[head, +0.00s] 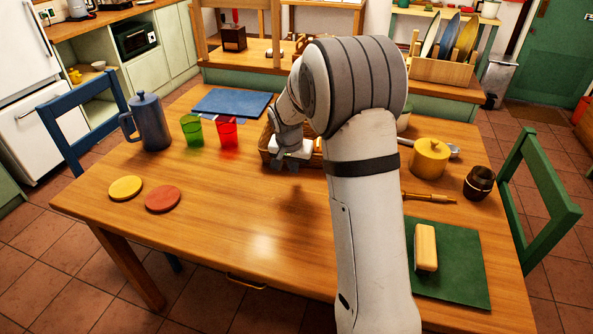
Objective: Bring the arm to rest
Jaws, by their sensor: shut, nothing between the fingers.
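My gripper (289,163) is shut and empty at the end of my bent arm. It points down at the near side of a wicker basket (266,157) on the wooden table (245,225). I cannot tell whether it touches the basket. My arm stretches from the bottom of the view up over the table and hides part of the basket and the table's middle right.
Left of the gripper stand a red cup (227,133), a green cup (191,130) and a blue jug (150,121). Right of my arm are a yellow pot (429,158), a dark jar (479,183) and a green mat (462,270) with a butter-like block (426,247).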

